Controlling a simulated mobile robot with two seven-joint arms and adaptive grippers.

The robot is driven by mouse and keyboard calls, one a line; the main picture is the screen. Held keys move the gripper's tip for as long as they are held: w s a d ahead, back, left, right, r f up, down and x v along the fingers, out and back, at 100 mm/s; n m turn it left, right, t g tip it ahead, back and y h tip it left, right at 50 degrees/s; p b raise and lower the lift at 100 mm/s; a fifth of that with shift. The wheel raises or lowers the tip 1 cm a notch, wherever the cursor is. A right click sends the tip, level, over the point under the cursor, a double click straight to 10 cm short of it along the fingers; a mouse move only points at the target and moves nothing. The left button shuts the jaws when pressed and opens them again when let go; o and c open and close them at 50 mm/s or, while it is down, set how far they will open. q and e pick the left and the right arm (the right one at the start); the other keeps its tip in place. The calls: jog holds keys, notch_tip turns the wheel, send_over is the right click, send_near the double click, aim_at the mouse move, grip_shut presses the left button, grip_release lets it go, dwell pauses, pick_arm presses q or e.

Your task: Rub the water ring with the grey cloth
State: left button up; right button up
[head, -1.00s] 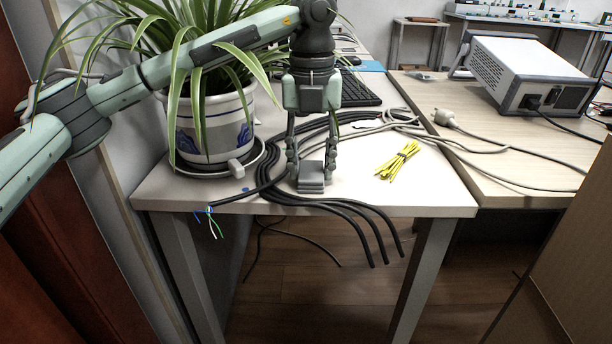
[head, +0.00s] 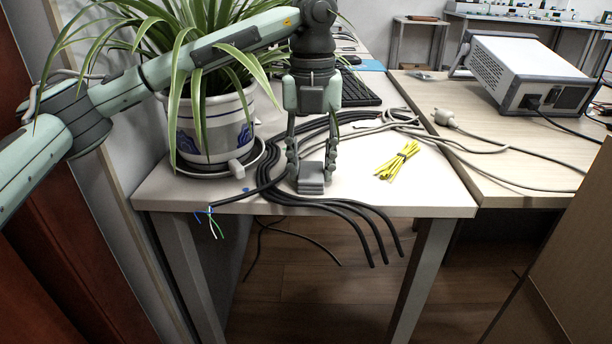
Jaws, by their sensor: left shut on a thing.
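My left gripper (head: 311,172) points down at the front part of the white table (head: 420,189). It is shut on a small grey folded piece, the grey cloth (head: 311,183), which is at the tabletop among the black cables. I cannot tell how firmly the cloth presses on the table. I cannot make out a water ring; the cloth, gripper and cables may cover it. My right gripper is not in view.
A potted plant (head: 213,135) on a saucer stands left of the gripper. Black cables (head: 345,208) run beside the cloth and hang over the front edge. A yellow cable bundle (head: 397,161) lies to the right. A keyboard (head: 358,92) is behind.

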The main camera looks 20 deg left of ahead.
pick_arm(q)
jog(key=shift+w+a+r, duration=0.1)
jog(key=shift+w, duration=0.3)
jog(key=shift+w+a+p, duration=0.2)
jog(key=shift+w+p, duration=0.1)
jog(key=shift+w, duration=0.4)
jog(key=shift+w+a+p, duration=0.2)
jog(key=shift+w+p, duration=0.1)
jog(key=shift+w, duration=0.4)
jog(key=shift+s+d+f+b, duration=0.1)
jog(key=shift+s+d+b, duration=0.15)
jog(key=shift+s, duration=0.7)
jog(key=shift+s+d+f+b, duration=0.15)
jog(key=shift+s+d, duration=0.15)
jog(key=shift+s, duration=0.6)
